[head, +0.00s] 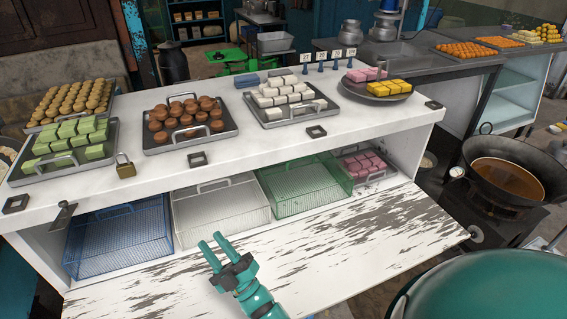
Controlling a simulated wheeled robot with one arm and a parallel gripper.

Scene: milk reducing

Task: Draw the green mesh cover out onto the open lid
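The green mesh cover (327,183) sits inside the cabinet under the counter, between the white mesh cover and a tray of pink sweets. It has a handle on top toward the back. The open lid (375,243) is a worn white board with dark flaked patches, spread out in front of the cabinet opening. My gripper (214,243) is teal with dark parts, above the left-middle part of the lid. Its two fingers are apart with nothing between them. It is in front of the white cover, to the left of the green cover and apart from it.
A blue mesh cover (119,239) and a white mesh cover (219,213) stand left of the green one. The pink sweets tray (371,178) is to its right. Sweet trays and a padlock (125,167) are on the counter (240,151). A dark pan (514,167) stands right. The lid is bare.

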